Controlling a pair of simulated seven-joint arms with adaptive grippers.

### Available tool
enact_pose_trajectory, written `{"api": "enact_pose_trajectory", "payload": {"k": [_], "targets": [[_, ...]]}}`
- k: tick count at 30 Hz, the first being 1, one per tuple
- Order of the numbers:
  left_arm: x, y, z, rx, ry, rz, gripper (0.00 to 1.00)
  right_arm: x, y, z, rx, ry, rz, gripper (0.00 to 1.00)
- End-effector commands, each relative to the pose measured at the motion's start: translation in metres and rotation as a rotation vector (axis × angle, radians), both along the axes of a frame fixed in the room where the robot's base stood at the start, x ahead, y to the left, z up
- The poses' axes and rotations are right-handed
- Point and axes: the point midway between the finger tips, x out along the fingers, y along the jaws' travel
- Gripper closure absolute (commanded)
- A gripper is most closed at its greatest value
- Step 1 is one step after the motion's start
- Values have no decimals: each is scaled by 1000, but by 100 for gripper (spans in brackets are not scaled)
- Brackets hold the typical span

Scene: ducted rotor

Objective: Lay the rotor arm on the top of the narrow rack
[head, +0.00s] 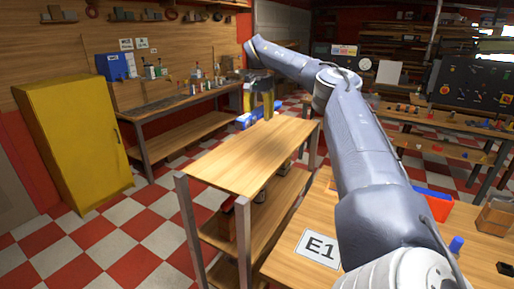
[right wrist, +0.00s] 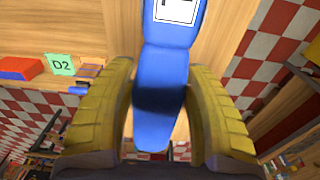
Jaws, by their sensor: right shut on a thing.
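The blue rotor arm (head: 246,121) is between the yellow fingers of my right gripper (head: 258,112), above the far end of the narrow rack's wooden top (head: 245,156). In the right wrist view the rotor arm (right wrist: 168,88) runs lengthwise between the two fingers of the gripper (right wrist: 160,75), with a white label near the upper edge. The gripper is shut on it. Wood shows behind the rotor arm there. I cannot tell whether it touches the rack top. My left gripper is not in view.
The rack's top is otherwise bare; its lower shelf (head: 262,225) holds a few items. A table with an E1 label (head: 320,247) stands at right, with a red and blue bin (head: 437,205). A yellow cabinet (head: 72,140) and a workbench (head: 180,101) stand at left.

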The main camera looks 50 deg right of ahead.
Motion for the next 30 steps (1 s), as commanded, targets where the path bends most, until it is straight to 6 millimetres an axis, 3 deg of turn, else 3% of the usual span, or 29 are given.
{"api": "enact_pose_trajectory", "payload": {"k": [6, 12, 26, 30], "targets": [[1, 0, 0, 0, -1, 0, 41, 0, 1, -51, 3, 3, 2, 88], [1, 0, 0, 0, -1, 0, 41, 0, 1, -86, 1, 0, 1, 88], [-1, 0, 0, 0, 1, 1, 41, 0, 1, -114, 1, -2, -1, 88], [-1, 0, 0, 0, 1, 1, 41, 0, 0, -131, 1, 1, 0, 88]]}}
